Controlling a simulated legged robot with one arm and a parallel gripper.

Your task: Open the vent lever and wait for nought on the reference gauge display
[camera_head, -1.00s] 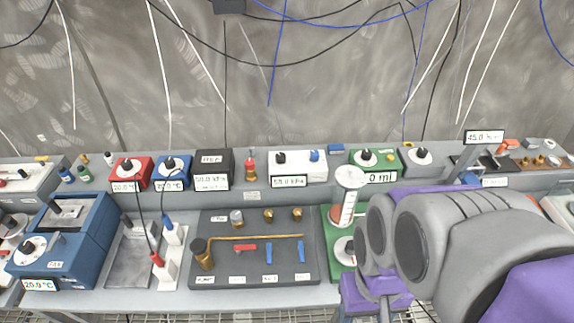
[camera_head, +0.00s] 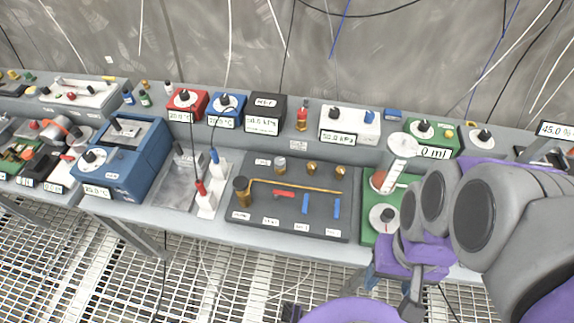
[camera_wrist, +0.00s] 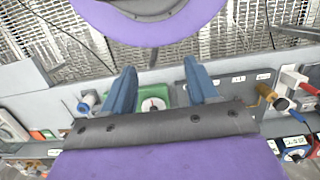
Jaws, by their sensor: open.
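The dark valve panel (camera_head: 320,222) sits on the bench with a brass pipe across it. A red lever (camera_head: 284,194) lies along the pipe's direction; two blue levers (camera_head: 305,203) stand crosswise. Their labels are too small to read surely. A black box (camera_head: 266,106), apparently marked REF, has a display (camera_head: 262,124) that seems to read about 50.0 kPa. My gripper (camera_wrist: 160,86) is open and empty, its blue fingers over a green unit with a white dial. Part of the valve panel (camera_wrist: 235,88) shows right of the fingers, with no lever between them.
The green syringe unit (camera_head: 368,222) stands right of the panel, partly hidden by my arm. A white box (camera_head: 348,124) shows about 50.0 kPa. A blue bath (camera_head: 128,150) and upright red and blue probes are left. Open grating floor (camera_head: 200,270) lies in front.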

